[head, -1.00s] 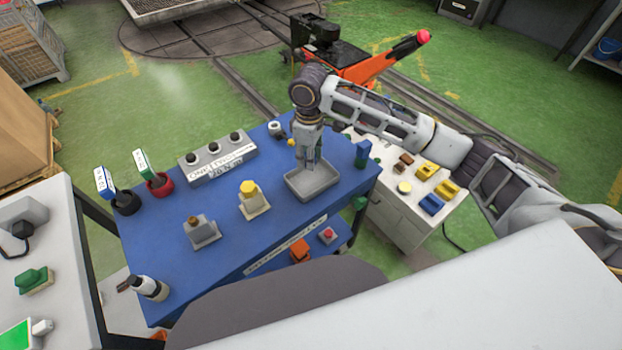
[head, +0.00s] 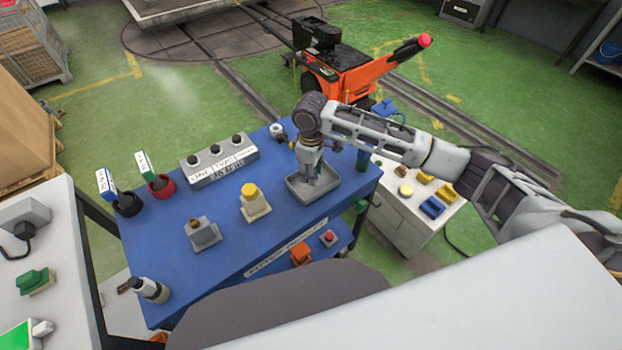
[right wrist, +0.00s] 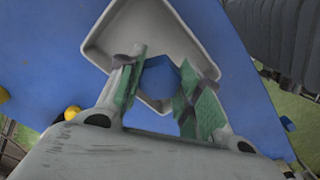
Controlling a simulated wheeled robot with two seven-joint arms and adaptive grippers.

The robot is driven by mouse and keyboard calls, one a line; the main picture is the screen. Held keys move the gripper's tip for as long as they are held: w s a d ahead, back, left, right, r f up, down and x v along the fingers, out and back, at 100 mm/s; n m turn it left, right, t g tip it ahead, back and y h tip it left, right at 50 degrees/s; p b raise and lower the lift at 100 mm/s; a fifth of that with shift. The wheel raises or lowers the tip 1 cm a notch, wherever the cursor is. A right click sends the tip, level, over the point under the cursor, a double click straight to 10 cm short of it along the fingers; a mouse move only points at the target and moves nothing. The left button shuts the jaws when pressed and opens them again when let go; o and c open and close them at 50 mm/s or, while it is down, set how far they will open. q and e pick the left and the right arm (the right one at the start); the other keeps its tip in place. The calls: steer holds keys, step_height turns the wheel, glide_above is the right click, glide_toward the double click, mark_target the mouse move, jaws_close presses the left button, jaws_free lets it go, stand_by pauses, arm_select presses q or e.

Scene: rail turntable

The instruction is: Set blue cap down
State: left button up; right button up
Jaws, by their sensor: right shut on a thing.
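The blue cap (right wrist: 160,80) shows in the right wrist view between the green finger pads of my right gripper (right wrist: 160,92). The gripper is shut on it. In the head view my right gripper (head: 312,170) points down into the shallow grey tray (head: 311,199) on the blue table, and the cap is not clearly visible there. The tray's pale rim (right wrist: 93,42) also shows around the cap in the wrist view. I cannot tell whether the cap touches the tray floor. My left gripper is not in view.
On the blue table (head: 270,225) stand a grey box with three knobs (head: 218,160), a yellow-topped block (head: 254,203), a grey block (head: 203,235) and two signs in round holders (head: 161,187). A white cabinet (head: 400,225) with coloured parts is at the right.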

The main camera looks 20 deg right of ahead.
steer(key=shift+f, duration=1.8)
steer(key=shift+f, duration=0.1)
steer(key=o, duration=1.1)
steer(key=shift+o, duration=0.2)
step_height(320, 180, up, 12)
steer(key=shift+r, duration=0.15)
